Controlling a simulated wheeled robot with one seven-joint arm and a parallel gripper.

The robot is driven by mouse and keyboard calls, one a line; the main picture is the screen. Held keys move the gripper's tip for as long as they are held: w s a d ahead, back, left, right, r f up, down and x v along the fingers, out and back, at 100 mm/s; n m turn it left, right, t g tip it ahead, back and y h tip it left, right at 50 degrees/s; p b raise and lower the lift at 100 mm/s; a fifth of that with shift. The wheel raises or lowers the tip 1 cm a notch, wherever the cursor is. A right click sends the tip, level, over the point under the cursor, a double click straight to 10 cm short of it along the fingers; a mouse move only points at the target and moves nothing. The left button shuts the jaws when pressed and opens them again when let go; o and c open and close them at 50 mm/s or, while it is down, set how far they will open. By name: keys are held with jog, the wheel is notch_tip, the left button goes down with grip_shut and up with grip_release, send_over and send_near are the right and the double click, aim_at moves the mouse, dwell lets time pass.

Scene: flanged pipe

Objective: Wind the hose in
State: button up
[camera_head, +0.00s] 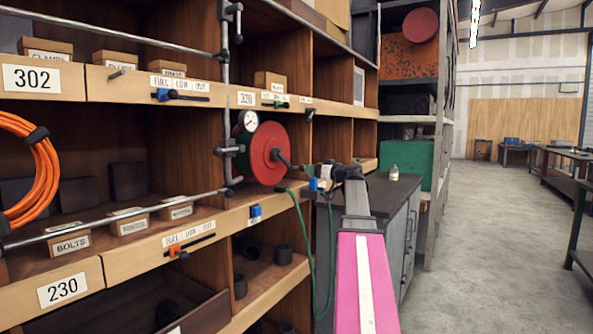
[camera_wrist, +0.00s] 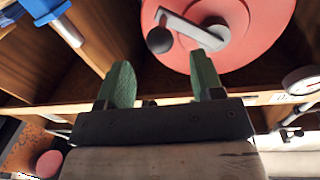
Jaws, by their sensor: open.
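The red hose reel (camera_head: 268,145) is mounted at the shelf front and faces my arm. In the wrist view its red disc (camera_wrist: 255,35) fills the upper right. A grey crank arm (camera_wrist: 192,30) with a dark round knob (camera_wrist: 160,40) sits on the disc. My gripper (camera_wrist: 160,62) is open, with green fingers pointing toward the disc. The knob appears between the fingertips, slightly beyond them, and is not gripped. In the head view my gripper (camera_head: 325,176) is just right of the reel, its fingers unclear. A thin green hose (camera_head: 303,235) hangs below the reel.
A round gauge (camera_head: 249,121) and a metal pipe (camera_head: 226,90) stand left of the reel. A blue-handled fitting (camera_wrist: 65,28) shows at upper left in the wrist view. A grey cabinet (camera_head: 400,235) with a small bottle (camera_head: 394,173) is right. The aisle floor (camera_head: 490,260) is clear.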

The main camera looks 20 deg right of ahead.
aim_at(299, 168)
jog(key=x, duration=0.8)
jog(key=shift+w, duration=0.1)
jog(key=shift+c, duration=0.3)
grip_shut()
jog(key=shift+f, duration=0.1)
jog(key=s+a+f+m+g, duration=0.2)
jog(key=s+a+m, duration=0.7)
jog(key=m, duration=0.6)
jog(key=s+a+r+m+y, duration=0.1)
jog(key=a+r+m, duration=0.3)
jog(key=r+m, duration=0.3)
jog(key=shift+s+a+m+g+y, duration=0.2)
jog(key=shift+s+m+g+y, duration=0.15)
jog(key=shift+m, duration=0.65)
